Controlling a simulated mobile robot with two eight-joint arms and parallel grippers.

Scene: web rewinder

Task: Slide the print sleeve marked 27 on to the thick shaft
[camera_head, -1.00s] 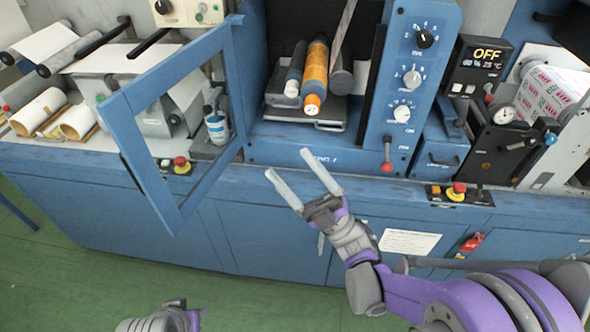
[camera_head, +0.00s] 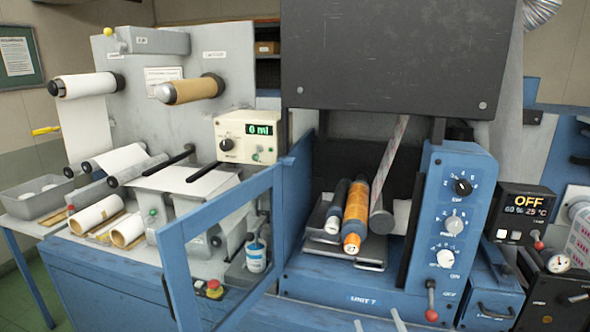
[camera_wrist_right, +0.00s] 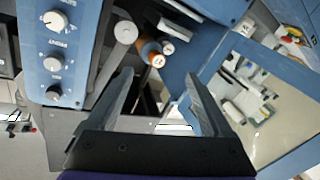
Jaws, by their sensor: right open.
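The orange print sleeve (camera_head: 357,205) lies on a dark tray in the blue unit, its end marked 27 facing me. A dark roll (camera_head: 337,205) with a pale end lies beside it on the left. A thick grey shaft (camera_head: 382,220) points out just right of the sleeve, with no sleeve on its visible part. The right wrist view also shows the sleeve (camera_wrist_right: 150,49) and the grey shaft (camera_wrist_right: 124,35), both beyond my fingertips. My right gripper (camera_wrist_right: 160,76) is open and empty; only its fingertips (camera_head: 378,322) show at the bottom of the head view. My left gripper is out of view.
An open blue framed door (camera_head: 222,255) stands left of the unit. A knob panel (camera_head: 452,215) with a red-tipped lever (camera_head: 431,300) borders the right side. A dark cover (camera_head: 385,72) hangs above. The space in front of the tray looks clear.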

